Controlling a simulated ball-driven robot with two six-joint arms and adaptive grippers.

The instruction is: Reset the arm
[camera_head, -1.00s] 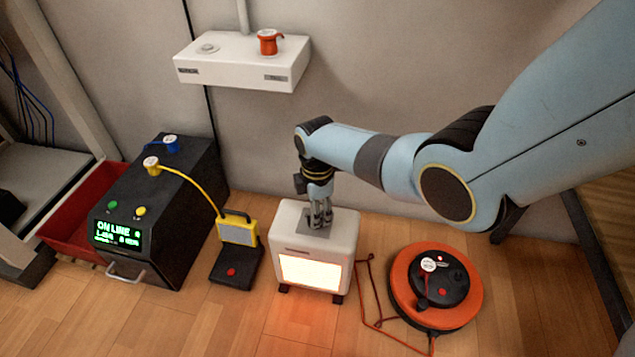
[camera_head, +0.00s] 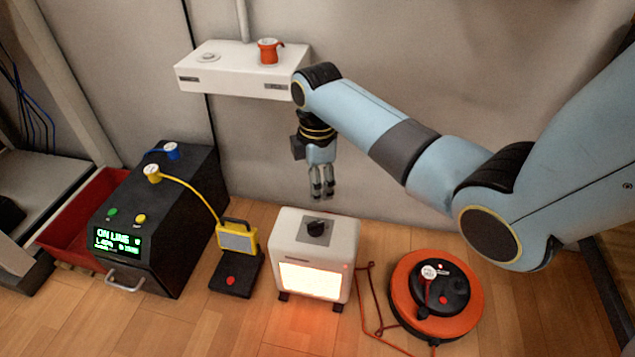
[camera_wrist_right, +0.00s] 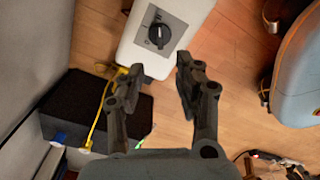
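My right gripper (camera_head: 322,190) hangs pointing down above and behind the white heater in the head view, clear of it. In the right wrist view my right gripper (camera_wrist_right: 160,75) has its two fingers apart with nothing between them. The white heater (camera_head: 340,237) stands on the floor with its front panel glowing. A black knob (camera_head: 316,228) sits on a grey plate on its top; the knob also shows in the right wrist view (camera_wrist_right: 159,35). My left gripper is in neither view.
A black generator-like box (camera_head: 165,215) with a green display stands left, beside a red bin (camera_head: 72,232). A yellow lamp (camera_head: 237,238) stands by the heater. An orange cable reel (camera_head: 405,305) lies right.

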